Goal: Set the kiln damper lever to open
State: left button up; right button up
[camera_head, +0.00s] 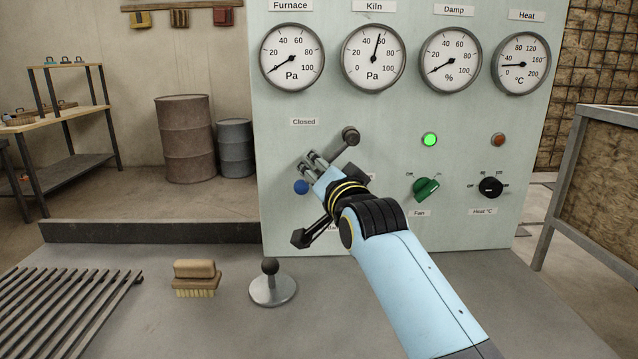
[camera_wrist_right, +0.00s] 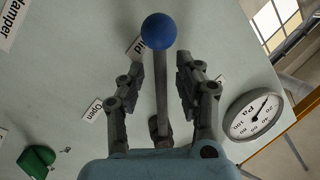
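The damper lever is a grey rod ending in a blue ball (camera_head: 301,187) (camera_wrist_right: 158,32). In the head view the ball points left from the panel, below the "Closed" label (camera_head: 303,121); my right arm hides the pivot. In the right wrist view, the rod lies by the partly covered "Hold" label (camera_wrist_right: 137,45), and the "Open" label (camera_wrist_right: 92,110) is lower left. My right gripper (camera_head: 312,165) (camera_wrist_right: 160,78) is open, with its fingers on either side of the rod and visible gaps at both sides. My left gripper is out of view.
The pale green panel (camera_head: 460,135) carries gauges, a green fan knob (camera_head: 426,189) and a black heat knob (camera_head: 490,187). On the grey bench are a brush (camera_head: 196,278), a round-based black-knobbed piece (camera_head: 272,289) and a metal grate (camera_head: 65,300).

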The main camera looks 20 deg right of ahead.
jog(key=shift+w, duration=0.1)
grip_shut()
dwell(0.7)
